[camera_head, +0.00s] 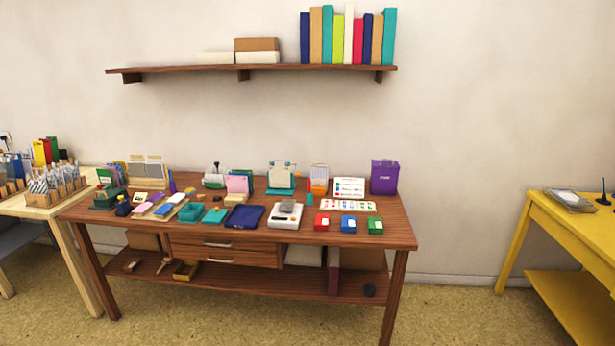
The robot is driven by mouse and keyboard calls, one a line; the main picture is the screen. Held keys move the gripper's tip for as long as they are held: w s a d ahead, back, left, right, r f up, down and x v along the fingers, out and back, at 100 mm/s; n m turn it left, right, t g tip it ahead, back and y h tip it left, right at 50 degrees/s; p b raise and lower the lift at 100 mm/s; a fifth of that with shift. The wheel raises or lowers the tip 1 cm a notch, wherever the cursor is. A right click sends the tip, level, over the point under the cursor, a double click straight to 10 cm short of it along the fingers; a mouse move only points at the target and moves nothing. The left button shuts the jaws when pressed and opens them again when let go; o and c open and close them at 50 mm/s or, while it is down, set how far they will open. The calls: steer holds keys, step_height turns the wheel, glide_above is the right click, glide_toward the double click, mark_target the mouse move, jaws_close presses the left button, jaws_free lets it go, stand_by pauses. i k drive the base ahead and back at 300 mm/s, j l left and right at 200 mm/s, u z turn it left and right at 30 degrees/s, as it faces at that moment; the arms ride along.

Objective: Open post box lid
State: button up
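A purple box (384,178) with small pale lettering on its front stands upright at the back right corner of the brown wooden table (402,234). It looks like the post box, but the lettering is too small to read. Its top edge looks slightly slanted; I cannot tell whether its lid is shut. My gripper is not in view.
Left of the purple box stands a white card (349,187). In front are a stamp sheet (348,206) and red (322,222), blue (348,224) and green (375,225) inkpads. A white scale (286,215) sits mid-table. A yellow table (575,226) stands right, with open floor between.

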mark_target(386, 163)
steer(key=i, duration=1.95)
steer(key=i+l+u, duration=0.1)
steer(key=i, duration=0.3)
steer(key=i+l, duration=0.15)
steer(key=i, duration=0.3)
steer(key=i+l, duration=0.1)
steer(key=l, duration=0.35)
steer(key=i+u, duration=0.05)
